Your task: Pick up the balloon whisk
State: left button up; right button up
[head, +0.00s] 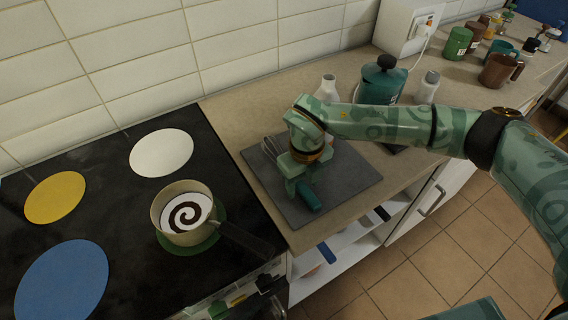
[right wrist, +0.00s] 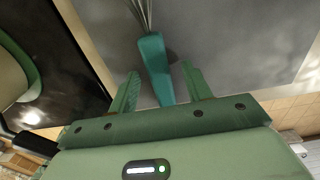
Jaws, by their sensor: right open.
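The balloon whisk lies on a grey mat (head: 352,178) on the counter. Its teal handle (head: 309,197) points toward the counter's front edge, and its wires (head: 271,147) show beyond my right gripper in the head view. My right gripper (head: 296,186) is over the mat, hiding the middle of the whisk. In the right wrist view the open fingers of the right gripper (right wrist: 161,88) stand apart on either side of the teal whisk handle (right wrist: 155,65), with gaps to it. The wires (right wrist: 143,14) run to the top edge. My left gripper is not in view.
A black hob (head: 110,220) with a beige pot (head: 166,228) is at left, the pot's dark handle reaching toward the counter. A teal lidded pot (head: 383,82), a white bottle (head: 327,88) and a grey-white jar (head: 427,88) stand behind the mat. An open shelf (head: 345,262) is below.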

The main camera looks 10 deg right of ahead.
grip_shut()
dwell(0.3)
